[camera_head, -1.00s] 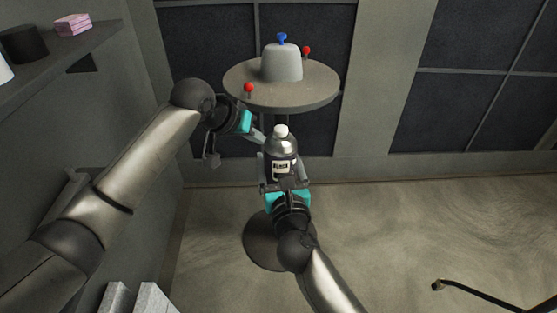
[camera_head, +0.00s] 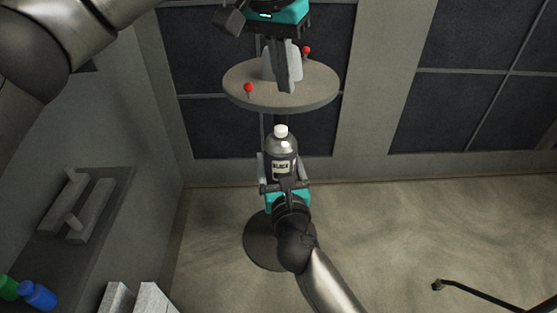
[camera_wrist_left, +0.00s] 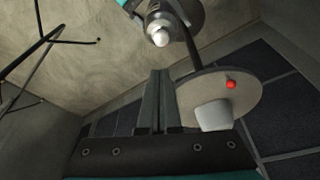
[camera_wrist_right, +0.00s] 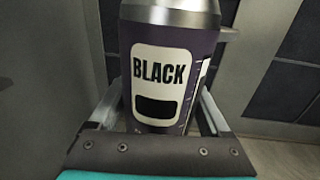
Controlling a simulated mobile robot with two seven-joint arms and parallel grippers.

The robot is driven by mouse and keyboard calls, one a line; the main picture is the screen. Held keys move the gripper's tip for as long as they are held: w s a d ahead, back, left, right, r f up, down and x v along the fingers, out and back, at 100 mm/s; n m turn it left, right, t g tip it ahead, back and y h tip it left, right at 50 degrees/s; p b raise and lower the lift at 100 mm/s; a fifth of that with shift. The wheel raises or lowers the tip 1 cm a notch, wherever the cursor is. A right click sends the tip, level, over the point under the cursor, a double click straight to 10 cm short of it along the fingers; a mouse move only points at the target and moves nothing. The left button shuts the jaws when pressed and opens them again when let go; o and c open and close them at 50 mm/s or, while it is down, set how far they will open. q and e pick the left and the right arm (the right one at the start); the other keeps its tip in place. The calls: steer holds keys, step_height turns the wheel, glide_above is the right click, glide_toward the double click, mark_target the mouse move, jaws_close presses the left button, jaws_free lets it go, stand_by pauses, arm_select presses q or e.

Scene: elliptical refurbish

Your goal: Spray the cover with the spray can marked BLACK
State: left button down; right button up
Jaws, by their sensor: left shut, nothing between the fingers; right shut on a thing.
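The spray can (camera_head: 282,151) has a dark body, a white cap and a label reading BLACK, which is clear in the right wrist view (camera_wrist_right: 158,72). My right gripper (camera_head: 283,186) is shut on it and holds it upright in front of the round stand. The pale grey cover (camera_head: 267,69) sits on the stand's round top (camera_head: 318,92), partly hidden in the head view by my left gripper (camera_head: 287,90). It also shows in the left wrist view (camera_wrist_left: 213,116). My left gripper is shut and empty, fingers pointing down in front of the cover. The blue knob is hidden.
Red knobs stand on the round top at left (camera_head: 249,87) and behind right (camera_head: 306,50). A shelf at lower left holds a blue can (camera_head: 38,295) and a green can (camera_head: 8,288). Open floor lies to the right, with a dark bent rod (camera_head: 480,292).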

mark_target(281, 127)
arm_select(q)
steer(key=shift+s+a+f, duration=0.1)
steer(key=shift+a+f, duration=0.05)
steer(key=shift+f, duration=1.15)
steer(key=shift+s+a+f, duration=0.1)
steer(key=shift+a+f, duration=0.05)
steer(key=shift+f, duration=1.1)
steer(key=shift+f, duration=0.1)
stand_by(0.4)
steer(key=shift+f, duration=0.35)
steer(key=shift+f, duration=0.25)
steer(key=shift+f, duration=0.45)
steer(key=shift+r, duration=2.55)
